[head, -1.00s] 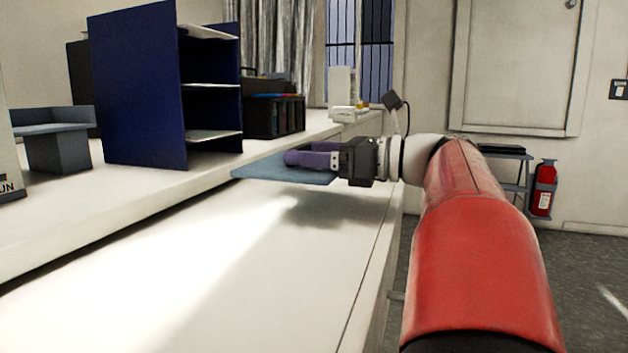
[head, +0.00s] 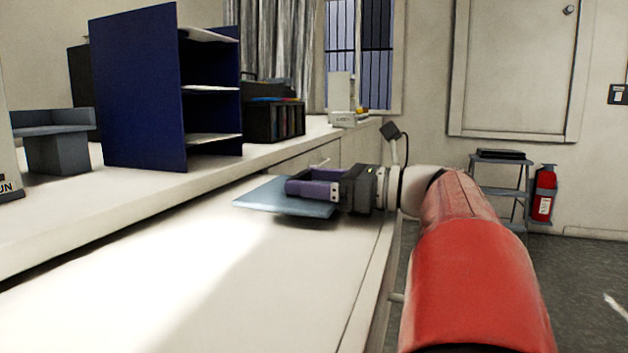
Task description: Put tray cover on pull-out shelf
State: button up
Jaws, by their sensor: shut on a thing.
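The tray cover, a flat blue-grey sheet (head: 262,199), is held by my gripper (head: 312,189), whose purple fingers are shut on its right part. It lies nearly level just above the white pull-out shelf (head: 200,290), with a dark shadow close under its right side. I cannot tell whether its left edge touches the shelf. The fingers hide part of the cover's top.
A worktop (head: 60,220) runs along the left, higher than the shelf, with a dark blue rack (head: 138,90) and a black organizer (head: 275,120). A step stool (head: 500,180) and a fire extinguisher (head: 543,195) stand at the right. The near shelf is clear.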

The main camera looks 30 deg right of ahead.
jog(key=o, duration=1)
jog(key=shift+f, duration=0.45)
jog(key=shift+r, duration=0.3)
jog(key=v, duration=0.8)
jog(key=r+v, duration=0.1)
jog(key=v, duration=0.3)
jog(key=shift+p, duration=0.35)
